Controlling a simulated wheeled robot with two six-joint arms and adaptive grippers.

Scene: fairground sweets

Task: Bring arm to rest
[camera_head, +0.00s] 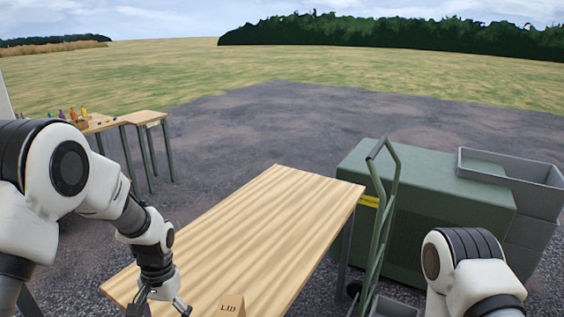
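My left arm comes in from the left, and its gripper (162,307) hangs at the near left end of the wooden table (268,222). Its fingers are spread apart with nothing seen between them; the frame's bottom edge cuts off the view there. My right arm shows only as a white and black link at the lower right; its gripper is out of view.
A green hand truck (385,205), a large green box (435,205) and grey crates (525,190) are on the right. A farther table (148,117) holds small bottles.

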